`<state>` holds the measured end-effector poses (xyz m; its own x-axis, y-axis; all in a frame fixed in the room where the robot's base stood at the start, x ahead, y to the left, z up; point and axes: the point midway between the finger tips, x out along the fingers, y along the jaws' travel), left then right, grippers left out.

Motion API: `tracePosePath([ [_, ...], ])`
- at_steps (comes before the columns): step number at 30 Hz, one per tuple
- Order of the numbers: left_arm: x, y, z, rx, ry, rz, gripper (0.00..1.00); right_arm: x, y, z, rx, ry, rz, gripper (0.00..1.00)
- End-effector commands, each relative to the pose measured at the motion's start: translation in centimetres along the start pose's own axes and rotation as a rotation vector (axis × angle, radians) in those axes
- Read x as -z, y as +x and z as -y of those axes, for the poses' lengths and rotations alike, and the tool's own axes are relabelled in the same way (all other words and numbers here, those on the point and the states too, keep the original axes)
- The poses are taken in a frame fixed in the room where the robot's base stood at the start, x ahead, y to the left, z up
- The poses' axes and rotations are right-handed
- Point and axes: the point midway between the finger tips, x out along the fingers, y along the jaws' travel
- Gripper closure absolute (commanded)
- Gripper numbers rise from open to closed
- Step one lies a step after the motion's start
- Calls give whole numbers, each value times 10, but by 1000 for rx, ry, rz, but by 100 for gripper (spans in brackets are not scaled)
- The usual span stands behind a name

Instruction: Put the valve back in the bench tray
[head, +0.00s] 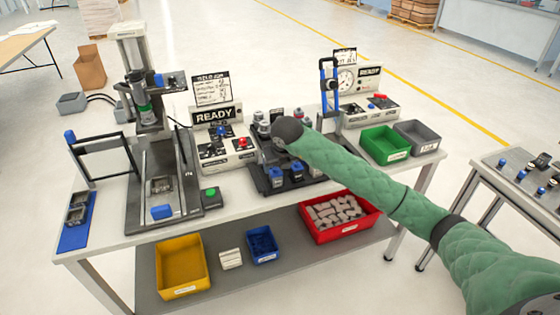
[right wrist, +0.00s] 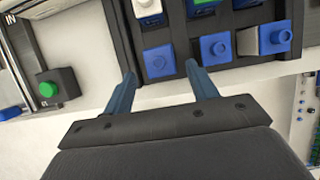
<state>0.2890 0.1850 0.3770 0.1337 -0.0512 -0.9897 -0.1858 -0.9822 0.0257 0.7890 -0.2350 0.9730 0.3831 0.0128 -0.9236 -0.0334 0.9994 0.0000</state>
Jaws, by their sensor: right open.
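The black bench tray (head: 262,186) stands at the middle of the bench, holding several valves with blue or grey-metal tops, partly hidden by my right arm. In the right wrist view the tray (right wrist: 138,88) shows its near row, with one blue valve (right wrist: 159,62) between and just beyond my fingertips. Another blue valve (right wrist: 215,47) sits to its right. My right gripper (right wrist: 161,70) is open and empty, apart from the tray's near edge or just over it; contact cannot be told. Which valve is meant cannot be told. My left gripper is not in view.
A press fixture with a blue block (head: 162,211) and green button (head: 210,192) stands left of the tray. A READY panel (head: 218,117) is behind. Green (head: 384,145) and grey bins stand right. Yellow (head: 182,266), blue and red bins are on the lower shelf.

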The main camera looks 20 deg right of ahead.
Motion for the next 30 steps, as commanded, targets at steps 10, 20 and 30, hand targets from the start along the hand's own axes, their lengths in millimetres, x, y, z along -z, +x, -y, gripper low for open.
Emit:
tracePosePath([
  [10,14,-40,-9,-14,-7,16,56,0,-50,0,-1,-1,2,42],
  [20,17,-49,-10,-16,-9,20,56,0,-60,0,0,0,-1,42],
  [30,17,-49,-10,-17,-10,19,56,2,-58,-5,-18,-5,0,42],
])
